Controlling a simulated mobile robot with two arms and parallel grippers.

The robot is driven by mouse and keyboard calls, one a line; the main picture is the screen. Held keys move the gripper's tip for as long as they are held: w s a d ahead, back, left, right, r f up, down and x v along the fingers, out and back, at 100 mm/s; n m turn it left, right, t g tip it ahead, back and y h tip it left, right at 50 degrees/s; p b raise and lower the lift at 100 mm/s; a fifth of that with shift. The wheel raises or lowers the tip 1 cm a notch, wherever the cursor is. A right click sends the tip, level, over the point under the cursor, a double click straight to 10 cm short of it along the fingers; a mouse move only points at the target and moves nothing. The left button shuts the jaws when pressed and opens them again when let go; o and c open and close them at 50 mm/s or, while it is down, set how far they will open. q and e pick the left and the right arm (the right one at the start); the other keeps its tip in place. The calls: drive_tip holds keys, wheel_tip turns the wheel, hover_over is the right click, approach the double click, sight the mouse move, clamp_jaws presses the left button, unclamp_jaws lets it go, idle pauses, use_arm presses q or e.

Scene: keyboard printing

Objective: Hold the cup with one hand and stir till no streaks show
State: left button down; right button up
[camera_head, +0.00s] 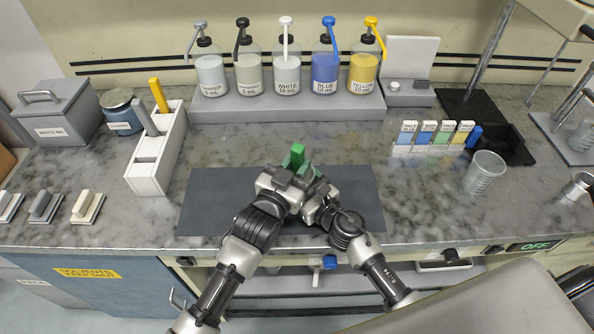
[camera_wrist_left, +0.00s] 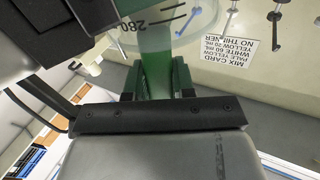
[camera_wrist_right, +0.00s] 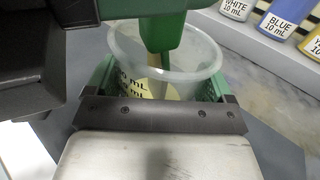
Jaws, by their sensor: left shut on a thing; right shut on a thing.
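My left gripper (camera_head: 292,178) is shut on the green stirrer (camera_head: 297,154), whose handle also shows between its fingers in the left wrist view (camera_wrist_left: 157,75). My right gripper (camera_head: 318,198) is shut on the clear mixing cup (camera_wrist_right: 207,62), with green finger pads on its sides in the right wrist view. The stirrer dips down inside the cup (camera_wrist_right: 160,38). Pale yellow paint (camera_wrist_right: 170,90) shows low in the cup, but streaks cannot be made out. In the head view the grippers hide the cup above the dark mat (camera_head: 212,205).
Pump bottles (camera_head: 285,75) stand on a grey riser at the back. A white holder (camera_head: 160,150) with a yellow-handled tool is left of the mat. An empty cup (camera_head: 484,172) and colour swatches (camera_head: 437,136) are at right. The counter between the mat and that cup is clear.

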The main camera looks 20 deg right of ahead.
sight(297, 152)
use_arm(q)
drive_tip(key=shift+a, duration=0.1)
drive_tip(key=shift+s+r, duration=0.1)
drive_tip(key=shift+r, duration=0.05)
use_arm(e)
drive_tip(key=shift+s+a, duration=0.1)
use_arm(q)
drive_tip(key=shift+s+a+r, duration=0.1)
drive_tip(key=shift+s+r, duration=0.2)
drive_tip(key=shift+r, duration=1.35)
drive_tip(key=shift+s+a+r, duration=0.1)
drive_tip(key=shift+s+r, duration=0.25)
drive_tip(key=shift+r, duration=1.35)
drive_tip(key=shift+s+a+r, duration=0.1)
drive_tip(key=shift+s+r, duration=0.2)
drive_tip(key=shift+r, duration=1.35)
drive_tip(key=shift+r, duration=2)
use_arm(e)
drive_tip(key=o, duration=1.1)
